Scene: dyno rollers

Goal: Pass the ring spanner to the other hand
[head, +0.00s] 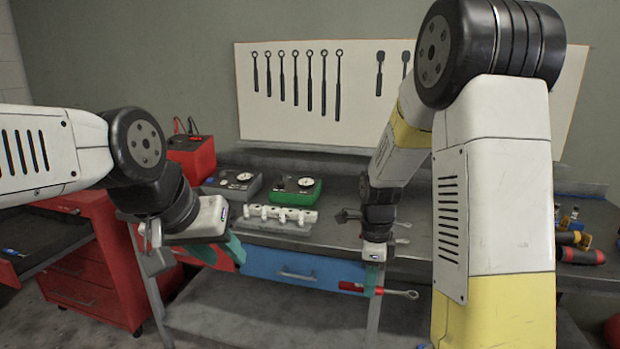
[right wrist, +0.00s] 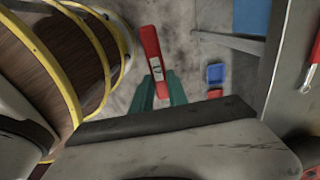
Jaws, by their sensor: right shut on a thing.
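The ring spanner has a red handle and a bare metal shank with a ring end (head: 400,293). It is held roughly level in front of the bench, with the ring end pointing right. My right gripper (head: 374,280) is shut on it, its green fingers around the red part. In the right wrist view the red handle (right wrist: 150,48) sticks out between the fingers (right wrist: 160,90), and the ring end is hidden. My left gripper (head: 220,253) is to the left, in front of the bench, apart from the spanner. Its green fingers look spread and empty.
A blue drawer (head: 295,272) is below. A red cabinet (head: 90,268) stands left. Screwdrivers (head: 580,256) lie right. Space between my grippers looks free.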

